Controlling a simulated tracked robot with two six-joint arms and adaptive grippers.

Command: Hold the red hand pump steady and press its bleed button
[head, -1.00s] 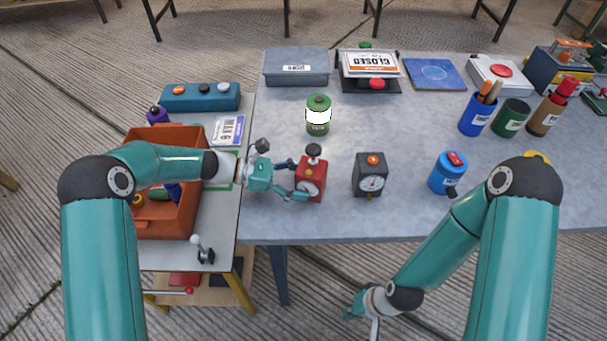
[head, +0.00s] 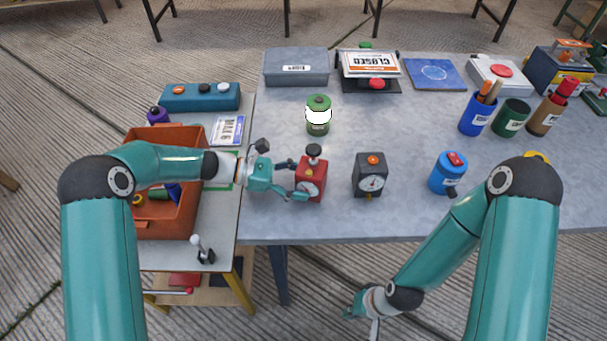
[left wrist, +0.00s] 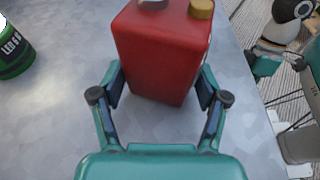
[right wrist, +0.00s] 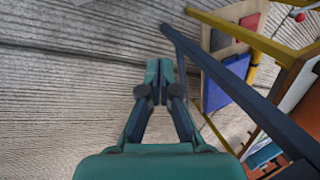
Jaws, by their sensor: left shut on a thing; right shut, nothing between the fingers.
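The red hand pump (head: 311,183) stands upright on the grey table, with a dark knob on top and a round dial on its front. My left gripper (head: 294,181) is shut on its body from the left. In the left wrist view the red pump body (left wrist: 163,55) sits between the two fingers (left wrist: 163,92), with a gold cap and a grey part at its cropped top. A bleed button cannot be clearly made out. My right gripper (head: 362,310) is shut and empty, low in front of the table. Its closed fingers show in the right wrist view (right wrist: 159,85).
A black gauge box (head: 369,176) with an orange button stands right of the pump, and a blue canister (head: 447,173) further right. A green can (head: 318,116) stands behind. An orange bin (head: 190,215) is at left. The table front between gauge box and canister is clear.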

